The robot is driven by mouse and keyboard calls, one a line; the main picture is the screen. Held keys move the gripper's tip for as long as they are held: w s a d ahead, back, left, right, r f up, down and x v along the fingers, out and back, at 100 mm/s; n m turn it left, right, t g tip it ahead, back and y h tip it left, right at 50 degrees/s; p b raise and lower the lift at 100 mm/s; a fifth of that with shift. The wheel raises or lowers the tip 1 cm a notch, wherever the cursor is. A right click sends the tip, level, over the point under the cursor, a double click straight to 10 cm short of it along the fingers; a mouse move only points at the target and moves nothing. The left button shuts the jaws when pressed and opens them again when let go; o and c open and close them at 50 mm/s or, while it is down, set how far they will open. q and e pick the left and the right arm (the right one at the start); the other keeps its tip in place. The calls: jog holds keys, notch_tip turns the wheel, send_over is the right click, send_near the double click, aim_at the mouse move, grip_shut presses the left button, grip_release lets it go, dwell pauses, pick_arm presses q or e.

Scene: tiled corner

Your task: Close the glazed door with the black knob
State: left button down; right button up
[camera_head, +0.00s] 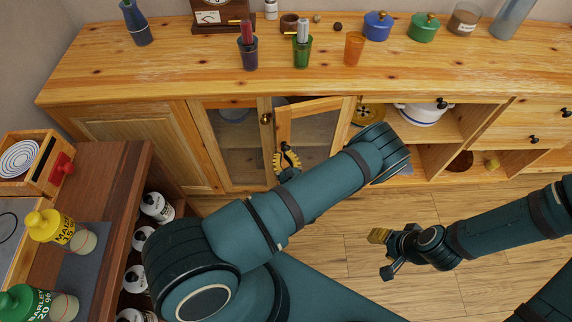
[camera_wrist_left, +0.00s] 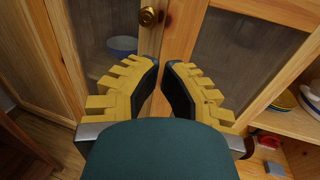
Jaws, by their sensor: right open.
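The right glazed door (camera_head: 313,107) of the wooden cabinet stands ajar, with a dark gap above its top edge. It also shows in the left wrist view (camera_wrist_left: 192,35). A black knob (camera_head: 286,146) shows at its left side, close to my left gripper (camera_head: 287,161). In the left wrist view the yellow fingers (camera_wrist_left: 160,64) angle toward each other in front of the doors, tips close together, with nothing seen between them. My forearm hides the door's lower right part. My right gripper (camera_head: 381,254) is open and empty above the floor.
The left glazed door (camera_head: 232,104) has a brass knob (camera_head: 266,118). Open shelves (camera_head: 432,151) with dishes stand to the right. A dark wooden unit (camera_head: 112,195) with bottles is at the left. Bare floor (camera_head: 345,260) lies between my arms.

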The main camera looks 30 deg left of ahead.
aim_at(277, 137)
pick_arm(q)
jog(key=b+x, duration=0.1)
jog(key=x, duration=0.7)
jog(key=shift+w+a, duration=0.1)
jog(key=shift+a, duration=0.05)
jog(key=x, duration=0.3)
jog(key=shift+w+a, duration=0.25)
jog(key=shift+w, duration=0.05)
